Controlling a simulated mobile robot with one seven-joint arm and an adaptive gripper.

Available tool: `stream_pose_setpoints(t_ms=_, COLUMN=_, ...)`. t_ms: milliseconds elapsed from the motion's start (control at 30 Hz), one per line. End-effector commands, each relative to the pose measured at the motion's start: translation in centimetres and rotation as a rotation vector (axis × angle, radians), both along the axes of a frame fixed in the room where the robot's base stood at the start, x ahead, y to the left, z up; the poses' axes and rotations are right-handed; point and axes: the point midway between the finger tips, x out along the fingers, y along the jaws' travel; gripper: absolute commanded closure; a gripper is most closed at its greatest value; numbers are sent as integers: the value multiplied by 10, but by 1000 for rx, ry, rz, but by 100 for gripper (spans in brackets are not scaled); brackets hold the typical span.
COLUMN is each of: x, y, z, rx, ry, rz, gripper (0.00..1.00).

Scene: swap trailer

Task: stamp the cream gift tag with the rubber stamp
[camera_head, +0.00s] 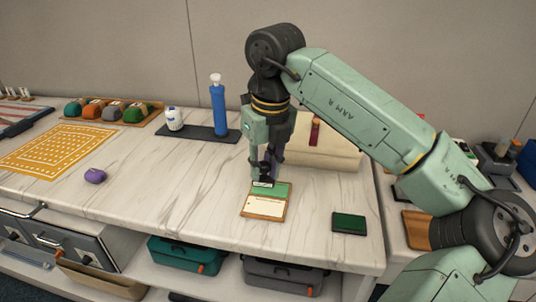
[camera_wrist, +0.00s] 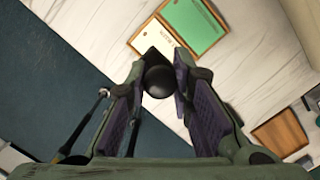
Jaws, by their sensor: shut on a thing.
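The rubber stamp has a round black knob (camera_wrist: 159,80) and a dark block below it. My gripper (camera_head: 266,172) is shut on the knob and holds the stamp upright in the head view. The cream gift tag (camera_head: 264,207) lies on the marble top, in a wood-edged holder beside a green panel (camera_head: 271,190). It also shows in the wrist view (camera_wrist: 151,36). The stamp is at the green panel's far left corner in the head view; I cannot tell whether it touches. Its underside is hidden. A green ink pad (camera_head: 349,222) in a dark case lies to the right.
A blue pump bottle (camera_head: 218,108) and a white jar (camera_head: 174,119) stand on a dark mat behind. A purple object (camera_head: 95,176) and a yellow patterned mat (camera_head: 58,149) lie left. A cream block (camera_head: 325,146) stands behind my gripper. The marble between is clear.

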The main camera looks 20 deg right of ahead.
Motion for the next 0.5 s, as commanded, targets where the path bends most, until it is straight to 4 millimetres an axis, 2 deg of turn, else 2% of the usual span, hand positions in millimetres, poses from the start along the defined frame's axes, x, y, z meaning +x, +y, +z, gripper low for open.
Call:
stream_pose_setpoints(t_ms=267, x=0, y=0, z=-13, rx=0, ry=0, rz=0, gripper=97)
stream_pose_setpoints(t_ms=500, x=0, y=0, z=-38, rx=0, ry=0, rz=0, gripper=97)
